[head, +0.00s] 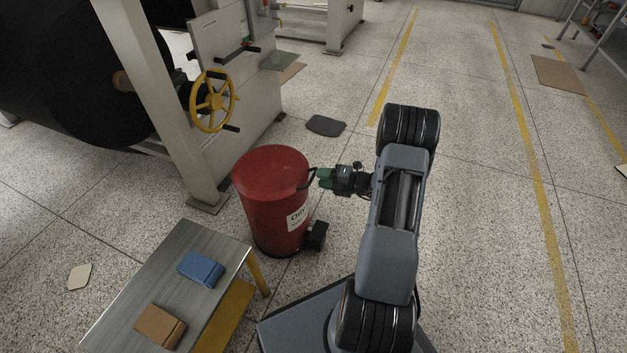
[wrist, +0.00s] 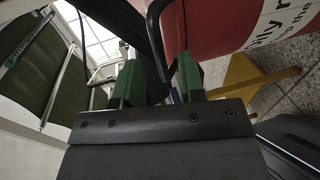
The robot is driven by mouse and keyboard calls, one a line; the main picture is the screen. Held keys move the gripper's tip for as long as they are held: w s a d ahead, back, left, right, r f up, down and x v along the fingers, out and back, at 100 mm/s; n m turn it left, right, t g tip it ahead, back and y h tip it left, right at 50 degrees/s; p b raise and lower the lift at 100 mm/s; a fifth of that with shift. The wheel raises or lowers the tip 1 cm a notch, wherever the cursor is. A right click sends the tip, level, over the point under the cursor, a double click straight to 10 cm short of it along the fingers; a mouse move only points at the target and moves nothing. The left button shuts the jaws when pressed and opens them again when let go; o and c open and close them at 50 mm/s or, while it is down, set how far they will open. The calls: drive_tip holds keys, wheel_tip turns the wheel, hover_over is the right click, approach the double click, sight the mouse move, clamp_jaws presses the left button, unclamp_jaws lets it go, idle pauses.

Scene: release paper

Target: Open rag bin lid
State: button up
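The red rag bin (head: 268,215) stands on the floor left of my arm, with its round red lid (head: 268,165) down. A white label (head: 298,216) is on its side, and a black pedal block (head: 318,235) sits at its base. A dark handle (head: 306,181) sticks out from the lid's right edge. My gripper (head: 320,178) is beside this handle. In the wrist view, the green fingers of my gripper (wrist: 160,78) are apart. The dark curved handle (wrist: 152,24) runs down into the gap between them, and the red bin wall (wrist: 215,25) is close by. Contact is not clear.
A metal-topped table (head: 150,275) in front of the bin holds a blue cloth stack (head: 200,268) and a brown one (head: 160,326). A machine post (head: 165,100) and a yellow handwheel (head: 214,101) stand behind the bin. A dark mat (head: 326,125) lies on the floor.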

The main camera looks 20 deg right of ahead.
sight(313, 176)
drive_tip(key=shift+b+x, duration=0.55)
drive_tip(key=shift+x, duration=1.45)
drive_tip(key=shift+c, duration=0.2)
clamp_jaws()
